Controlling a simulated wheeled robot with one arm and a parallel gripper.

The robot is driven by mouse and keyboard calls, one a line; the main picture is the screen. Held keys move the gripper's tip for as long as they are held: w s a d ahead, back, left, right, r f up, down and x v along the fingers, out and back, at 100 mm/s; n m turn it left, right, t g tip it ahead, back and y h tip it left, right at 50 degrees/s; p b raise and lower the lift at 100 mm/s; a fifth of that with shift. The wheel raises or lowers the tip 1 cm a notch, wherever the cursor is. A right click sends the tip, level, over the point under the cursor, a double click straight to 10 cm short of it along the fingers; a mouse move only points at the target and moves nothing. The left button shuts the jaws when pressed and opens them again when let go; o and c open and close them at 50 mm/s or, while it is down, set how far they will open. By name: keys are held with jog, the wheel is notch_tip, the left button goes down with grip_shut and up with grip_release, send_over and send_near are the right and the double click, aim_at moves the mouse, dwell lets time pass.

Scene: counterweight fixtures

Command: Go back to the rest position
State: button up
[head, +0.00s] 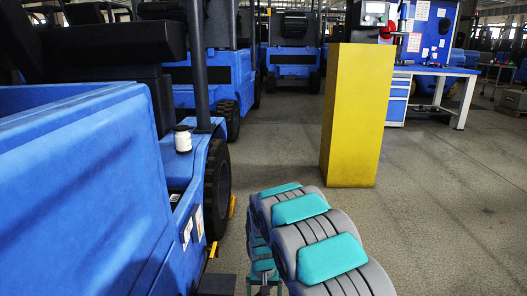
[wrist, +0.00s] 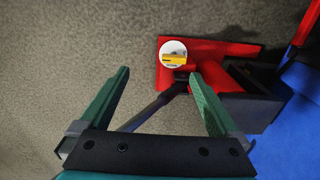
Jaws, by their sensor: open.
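My gripper (wrist: 158,75) shows in the wrist view with its two green fingers spread wide apart. Nothing is between the fingers. Beyond the right fingertip lies a red part (wrist: 225,52) with a white round piece (wrist: 173,54) bearing a yellow mark on it. I cannot tell whether the fingertip touches it. In the head view, my grey and teal arm reaches up from the bottom centre, and the gripper itself cannot be made out clearly there.
A blue forklift (head: 80,170) fills the left, with a white jar (head: 182,139) on its side ledge. A yellow pillar (head: 352,115) stands ahead, right of centre. A blue workbench (head: 435,71) is behind it. Open floor (head: 450,210) lies to the right.

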jog(key=s+d+r+p, duration=0.1)
jog(key=s+d+r, duration=0.4)
jog(key=s+r, duration=0.4)
jog(key=s+d+r+p, duration=0.1)
jog(key=s+d+r, duration=0.45)
jog(key=r, duration=0.55)
jog(key=s+d+r+p, duration=0.1)
jog(key=s+r, duration=0.3)
jog(key=s, duration=0.8)
jog(key=s+d+r+g+p, duration=0.1)
jog(key=s+d+r+p, duration=0.1)
jog(key=s, duration=1)
notch_tip(320, 180, up, 2)
jog(key=shift+d+r+n+g, duration=0.25)
jog(key=shift+d+n+g, duration=0.05)
jog(key=shift+d, duration=0.35)
